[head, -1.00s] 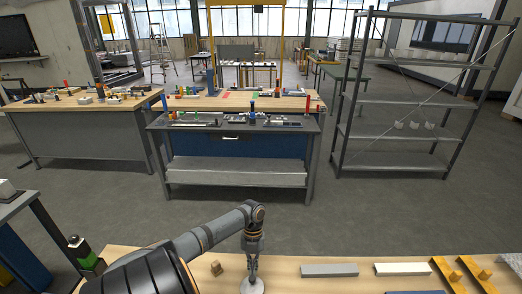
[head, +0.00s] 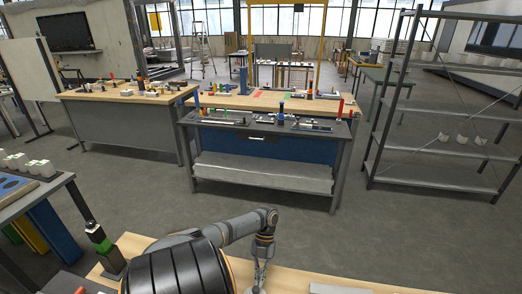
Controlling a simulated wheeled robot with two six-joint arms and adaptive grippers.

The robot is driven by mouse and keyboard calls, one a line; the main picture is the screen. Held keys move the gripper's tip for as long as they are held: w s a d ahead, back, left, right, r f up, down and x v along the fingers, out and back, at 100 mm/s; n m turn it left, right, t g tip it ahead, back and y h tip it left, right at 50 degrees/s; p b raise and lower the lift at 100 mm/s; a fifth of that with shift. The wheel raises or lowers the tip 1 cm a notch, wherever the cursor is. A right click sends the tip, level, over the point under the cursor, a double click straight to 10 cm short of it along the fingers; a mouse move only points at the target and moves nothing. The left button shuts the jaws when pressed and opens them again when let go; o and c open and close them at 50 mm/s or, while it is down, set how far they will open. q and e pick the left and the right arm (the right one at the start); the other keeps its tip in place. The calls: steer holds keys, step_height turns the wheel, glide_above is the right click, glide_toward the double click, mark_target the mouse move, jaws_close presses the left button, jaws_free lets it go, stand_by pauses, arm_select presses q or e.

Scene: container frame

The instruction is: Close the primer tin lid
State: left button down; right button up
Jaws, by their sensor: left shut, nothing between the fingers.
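My left gripper (head: 260,275) is shut and empty, pointing down over the near wooden bench (head: 300,279) at the bottom edge of the head view. Its tips are small and close to the picture's lower edge. I cannot make out the primer tin or its lid in this view; my left arm covers part of the bench, and the rest runs out of the picture. My right gripper is not in view.
A grey bar (head: 330,289) lies on the near bench, cut off by the picture's edge. A side table (head: 30,195) with white items stands at left. A workbench (head: 265,150) and a metal shelf rack (head: 372,165) stand beyond open floor.

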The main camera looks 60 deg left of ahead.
arm_select(q)
steer(key=shift+s+f, duration=0.15)
steer(key=shift+f, duration=0.05)
steer(key=shift+a+b, duration=0.1)
steer(key=shift+b, duration=0.2)
steer(key=shift+w+a+r, duration=0.4)
steer(key=shift+w+a, duration=0.05)
steer(key=shift+a, duration=0.05)
steer(key=v, duration=1.2)
steer(key=shift+d+f, duration=0.1)
